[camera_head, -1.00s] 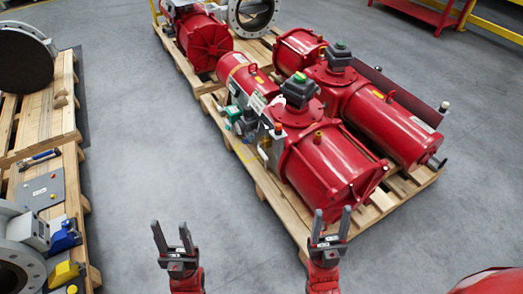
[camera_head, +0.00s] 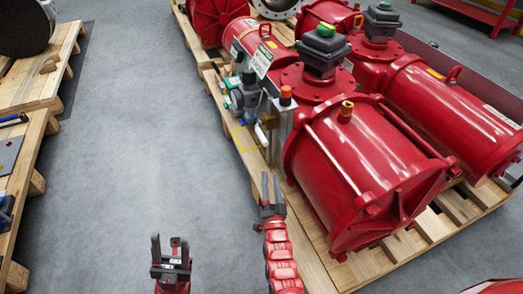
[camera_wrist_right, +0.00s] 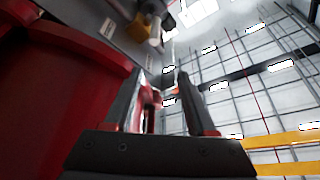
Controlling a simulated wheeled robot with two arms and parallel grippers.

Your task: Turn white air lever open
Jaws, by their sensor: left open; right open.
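A small white part (camera_head: 260,134), which looks like the white air lever, is on the near side of the red actuator's fittings. In the right wrist view, a whitish rounded piece (camera_wrist_right: 155,32) beyond the fingers may be the same part. Its exact shape and angle are too small to tell. My right gripper (camera_head: 270,188) is open and empty, below and apart from the white part, beside the large red cylinder (camera_head: 350,170). Its two fingers also show in the wrist view (camera_wrist_right: 162,82). My left gripper (camera_head: 169,246) is open and empty, low over the floor.
The actuators rest on a wooden pallet (camera_head: 318,258). Another pallet (camera_head: 40,130) is at the left. Grey floor (camera_head: 130,150) between them is clear.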

